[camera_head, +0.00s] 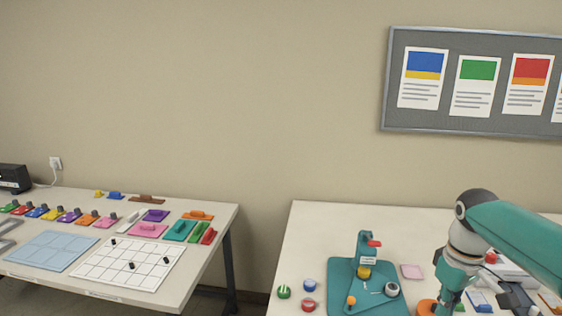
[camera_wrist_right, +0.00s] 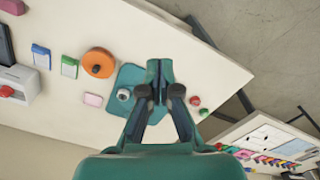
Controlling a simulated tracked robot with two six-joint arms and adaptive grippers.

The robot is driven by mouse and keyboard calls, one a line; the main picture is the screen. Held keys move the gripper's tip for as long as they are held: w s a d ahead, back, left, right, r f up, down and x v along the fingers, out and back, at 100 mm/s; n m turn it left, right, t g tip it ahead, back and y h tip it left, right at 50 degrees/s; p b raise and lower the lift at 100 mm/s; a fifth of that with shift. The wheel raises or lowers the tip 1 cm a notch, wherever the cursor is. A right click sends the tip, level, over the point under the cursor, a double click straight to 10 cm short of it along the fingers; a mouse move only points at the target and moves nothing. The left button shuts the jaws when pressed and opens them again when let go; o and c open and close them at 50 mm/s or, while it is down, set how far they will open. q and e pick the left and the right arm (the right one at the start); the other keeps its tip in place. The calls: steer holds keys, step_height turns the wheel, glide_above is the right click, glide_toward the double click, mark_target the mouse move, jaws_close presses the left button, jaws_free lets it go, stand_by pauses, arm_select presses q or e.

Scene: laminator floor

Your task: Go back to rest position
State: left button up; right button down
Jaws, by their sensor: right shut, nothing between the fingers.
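My right arm (camera_head: 515,237) reaches in from the right in the head view, over the right table (camera_head: 320,235). Its gripper is not clearly visible there. In the right wrist view my right gripper (camera_wrist_right: 160,72) is shut, with its fingertips together and nothing between them. It shows in front of the teal mat (camera_wrist_right: 127,79) on the table; its height above the mat is hard to judge. My left arm and left gripper are not in the head view.
A teal press (camera_head: 364,247) stands on the teal mat (camera_head: 340,271), with tape rolls (camera_head: 308,304) beside it. An orange disc (camera_wrist_right: 98,63) lies near the mat. The left table (camera_head: 218,222) carries a white grid sheet (camera_head: 150,253) and coloured blocks. A gap separates the tables.

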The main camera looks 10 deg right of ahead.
steer(key=a+f+y, duration=0.1)
steer(key=a+f, duration=0.7)
steer(key=f, duration=0.5)
steer(key=a+f+y, duration=0.2)
steer(key=a+f, duration=0.6)
steer(key=f, duration=0.5)
steer(key=s+a+f+m, duration=0.2)
steer(key=s+a+f, duration=0.3)
steer(key=s, duration=0.3)
steer(key=s+a+f+m+y, duration=0.1)
steer(key=s+a+f+m, duration=0.1)
steer(key=s+a+f, duration=0.4)
steer(key=shift+s+f+m+t, duration=0.3)
steer(key=shift+s+f, duration=0.4)
steer(key=shift+s, duration=0.5)
